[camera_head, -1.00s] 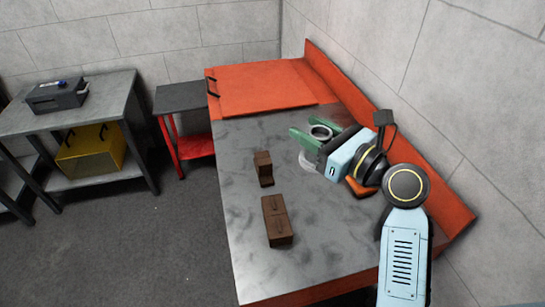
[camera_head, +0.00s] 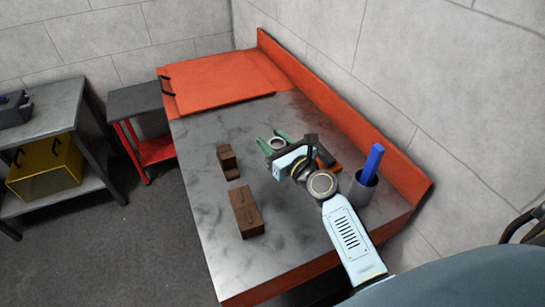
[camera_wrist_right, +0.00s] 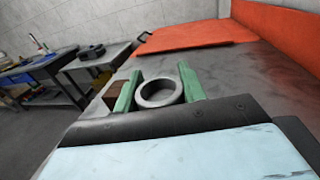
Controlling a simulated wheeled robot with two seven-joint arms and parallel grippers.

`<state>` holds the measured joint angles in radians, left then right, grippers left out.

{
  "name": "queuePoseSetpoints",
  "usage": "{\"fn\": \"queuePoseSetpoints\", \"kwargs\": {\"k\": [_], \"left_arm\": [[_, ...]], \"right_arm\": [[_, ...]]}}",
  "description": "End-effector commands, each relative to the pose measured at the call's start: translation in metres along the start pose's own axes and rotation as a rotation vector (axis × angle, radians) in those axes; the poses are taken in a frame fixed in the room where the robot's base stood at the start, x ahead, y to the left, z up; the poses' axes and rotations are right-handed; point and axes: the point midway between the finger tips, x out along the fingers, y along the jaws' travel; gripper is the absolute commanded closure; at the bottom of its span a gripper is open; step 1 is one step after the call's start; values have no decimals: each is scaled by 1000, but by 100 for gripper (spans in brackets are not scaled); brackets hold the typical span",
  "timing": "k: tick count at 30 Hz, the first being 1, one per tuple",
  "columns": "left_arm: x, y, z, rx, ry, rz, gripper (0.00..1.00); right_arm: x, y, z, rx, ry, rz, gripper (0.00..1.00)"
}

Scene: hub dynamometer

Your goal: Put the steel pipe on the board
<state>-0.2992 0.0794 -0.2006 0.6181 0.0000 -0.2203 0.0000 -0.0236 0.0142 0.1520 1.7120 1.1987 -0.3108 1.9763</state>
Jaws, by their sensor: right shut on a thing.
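The steel pipe (camera_head: 277,143) is a short grey ring-shaped piece with an open top end. It also shows in the right wrist view (camera_wrist_right: 146,96), between two green fingers. My right gripper (camera_head: 277,141) is shut on it over the metal table. I cannot tell how far the pipe's lower end is from the table top. A flat orange-red board (camera_head: 222,88) with black handles at its left edge lies at the table's far end, beyond the gripper. It shows at the top of the right wrist view (camera_wrist_right: 195,36). My left gripper is out of view.
Two brown blocks (camera_head: 227,165) (camera_head: 249,222) stand left of the gripper. A grey cup (camera_head: 363,191) with a blue bar (camera_head: 374,160) stands right of my arm. An orange rim (camera_head: 350,118) runs along the right side. The table (camera_head: 205,130) is bare before the board.

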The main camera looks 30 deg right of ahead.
Motion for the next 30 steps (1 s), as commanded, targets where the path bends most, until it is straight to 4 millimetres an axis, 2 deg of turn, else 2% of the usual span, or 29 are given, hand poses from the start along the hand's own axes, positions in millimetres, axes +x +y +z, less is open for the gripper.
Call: {"fn": "queuePoseSetpoints", "kwargs": {"k": [11,24,25,29,30], "left_arm": [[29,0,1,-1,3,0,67],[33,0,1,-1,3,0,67],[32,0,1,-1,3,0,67],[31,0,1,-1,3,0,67],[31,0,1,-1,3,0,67]], "right_arm": [[0,0,-37,0,-1,0,93],[0,0,-41,1,-2,0,93],[0,0,-41,1,1,1,55],[0,0,-41,1,1,1,38],[0,0,-41,1,1,1,37]]}}
